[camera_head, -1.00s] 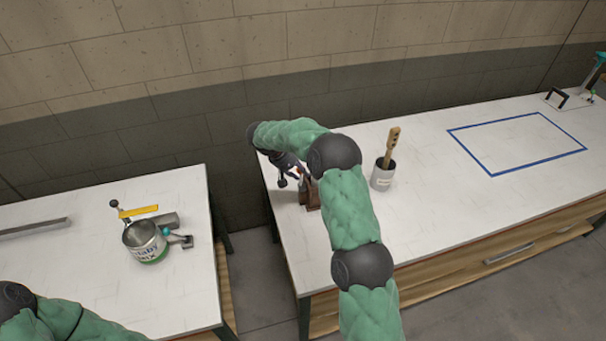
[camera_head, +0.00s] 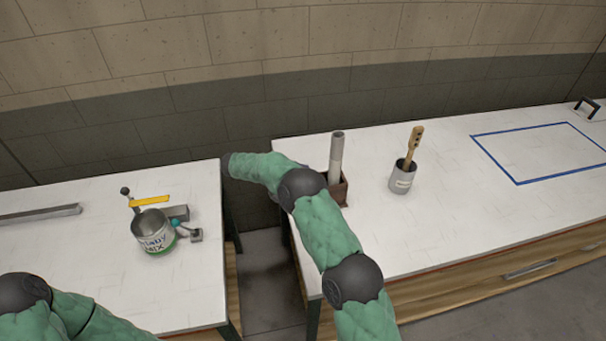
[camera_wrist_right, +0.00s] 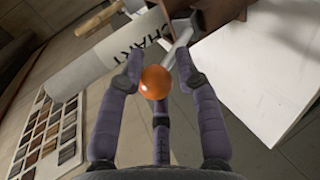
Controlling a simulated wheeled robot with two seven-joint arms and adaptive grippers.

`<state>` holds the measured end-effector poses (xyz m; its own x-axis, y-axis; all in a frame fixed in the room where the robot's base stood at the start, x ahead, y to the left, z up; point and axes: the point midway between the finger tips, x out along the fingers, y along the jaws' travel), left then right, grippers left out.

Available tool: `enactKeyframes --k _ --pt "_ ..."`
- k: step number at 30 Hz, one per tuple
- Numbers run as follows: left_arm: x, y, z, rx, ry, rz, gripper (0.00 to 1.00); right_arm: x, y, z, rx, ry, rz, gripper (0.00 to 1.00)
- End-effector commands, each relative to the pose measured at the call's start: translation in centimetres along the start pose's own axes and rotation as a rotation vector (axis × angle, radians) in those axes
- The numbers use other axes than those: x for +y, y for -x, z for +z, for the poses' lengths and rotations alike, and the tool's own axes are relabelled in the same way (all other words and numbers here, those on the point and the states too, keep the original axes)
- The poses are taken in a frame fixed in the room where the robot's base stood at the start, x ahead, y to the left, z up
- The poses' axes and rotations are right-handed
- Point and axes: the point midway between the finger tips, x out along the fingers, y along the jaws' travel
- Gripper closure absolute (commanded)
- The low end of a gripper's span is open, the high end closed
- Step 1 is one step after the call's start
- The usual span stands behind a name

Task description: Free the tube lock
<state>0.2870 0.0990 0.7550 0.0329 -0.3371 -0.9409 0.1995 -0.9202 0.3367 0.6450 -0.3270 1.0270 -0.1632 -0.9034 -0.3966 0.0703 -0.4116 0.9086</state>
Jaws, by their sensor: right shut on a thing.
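A pale grey tube (camera_head: 336,155) stands upright in a brown holder (camera_head: 341,189) on the right bench. In the right wrist view the tube (camera_wrist_right: 95,65) bears dark lettering, partly readable as "CHART", and the brown holder (camera_wrist_right: 225,12) is at the top. A metal lever (camera_wrist_right: 181,38) by the holder ends in an orange ball knob (camera_wrist_right: 155,82). My right gripper (camera_wrist_right: 160,66) has its fingers closed around the knob and lever end. In the head view my right arm hides the gripper and lever. My left gripper is out of view; only its arm shows.
A blue taped rectangle (camera_head: 540,150) marks the right bench. The left bench holds a labelled can (camera_head: 154,235), a yellow-handled clamp (camera_head: 151,201) and a metal bar (camera_head: 40,213). A gap separates the benches.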

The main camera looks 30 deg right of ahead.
Motion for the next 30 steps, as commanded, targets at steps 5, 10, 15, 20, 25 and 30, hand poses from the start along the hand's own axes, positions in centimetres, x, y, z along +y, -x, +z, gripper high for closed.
enactKeyframes --k 5,10,15,20,25,30 --pt "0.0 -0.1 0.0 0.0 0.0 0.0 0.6 0.3 -0.1 0.1 -0.007 -0.003 0.014 1.0" --pt "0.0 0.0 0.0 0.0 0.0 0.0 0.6 0.4 -0.1 0.1 -0.008 -0.003 0.014 1.0" --pt "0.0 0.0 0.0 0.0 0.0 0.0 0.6 0.4 -0.1 0.1 -0.007 -0.004 0.013 0.47" --pt "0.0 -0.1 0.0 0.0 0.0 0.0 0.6 0.2 -0.1 0.0 -0.005 -0.002 0.011 0.39" --pt "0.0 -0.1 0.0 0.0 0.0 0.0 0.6 0.1 0.0 0.0 -0.004 -0.001 0.01 0.39" --pt "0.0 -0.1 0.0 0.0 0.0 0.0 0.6 0.1 0.9 0.0 -0.002 -0.002 0.009 0.39"
